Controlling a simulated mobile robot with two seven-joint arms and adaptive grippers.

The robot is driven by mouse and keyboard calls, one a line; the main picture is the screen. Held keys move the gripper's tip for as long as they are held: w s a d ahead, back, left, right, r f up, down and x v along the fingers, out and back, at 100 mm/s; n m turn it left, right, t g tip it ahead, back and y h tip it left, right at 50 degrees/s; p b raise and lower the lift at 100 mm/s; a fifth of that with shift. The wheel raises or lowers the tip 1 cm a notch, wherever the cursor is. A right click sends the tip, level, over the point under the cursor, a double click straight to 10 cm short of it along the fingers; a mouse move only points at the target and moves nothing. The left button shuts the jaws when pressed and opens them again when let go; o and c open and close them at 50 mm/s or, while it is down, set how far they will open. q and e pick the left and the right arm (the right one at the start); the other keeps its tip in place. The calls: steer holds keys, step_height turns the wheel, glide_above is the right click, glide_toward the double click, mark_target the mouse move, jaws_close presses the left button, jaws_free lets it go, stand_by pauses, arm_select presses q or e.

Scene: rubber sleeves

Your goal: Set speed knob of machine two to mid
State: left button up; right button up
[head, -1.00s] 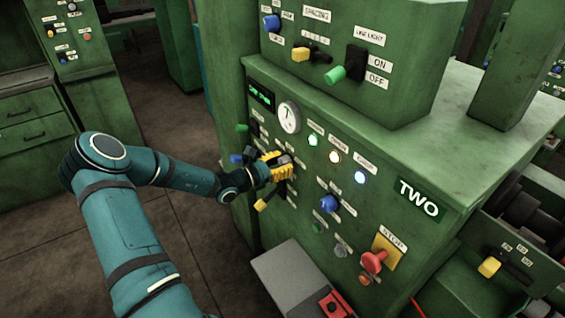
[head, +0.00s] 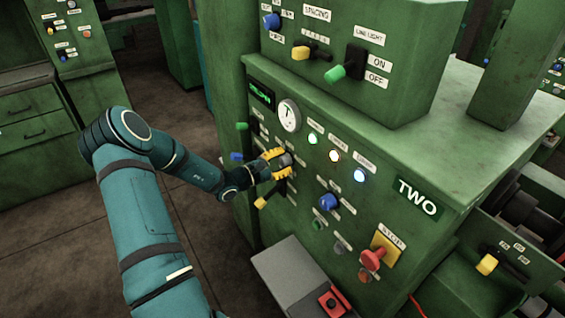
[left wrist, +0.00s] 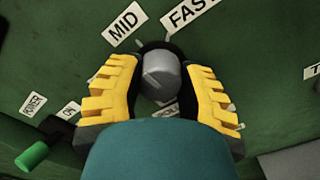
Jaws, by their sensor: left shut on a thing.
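Machine two (head: 455,100) is a green cabinet with a TWO plate (head: 417,198). My left gripper (head: 279,160), with yellow fingers, is at its front panel below the round gauge. In the left wrist view the yellow fingers (left wrist: 160,88) are closed on both sides of a round grey knob (left wrist: 161,72). A MID label (left wrist: 123,24) lies beyond the knob to the upper left, and a FAST label (left wrist: 191,14) to the upper right. A pale line shows on the knob's face, but I cannot tell which label it points to. My right gripper is not in view.
Around the gripper are a green-tipped lever (head: 242,126), a yellow-tipped lever (head: 261,203) and a blue knob (head: 329,202). A red stop button (head: 373,259) is at lower right. A grey box (head: 290,275) juts out below. The floor at left is clear.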

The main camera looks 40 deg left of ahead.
arm_select(q)
steer(key=shift+m, duration=0.3)
steer(key=shift+r, duration=0.1)
steer(key=o, duration=1.2)
steer(key=shift+o, duration=0.2)
steer(key=v, duration=1.2)
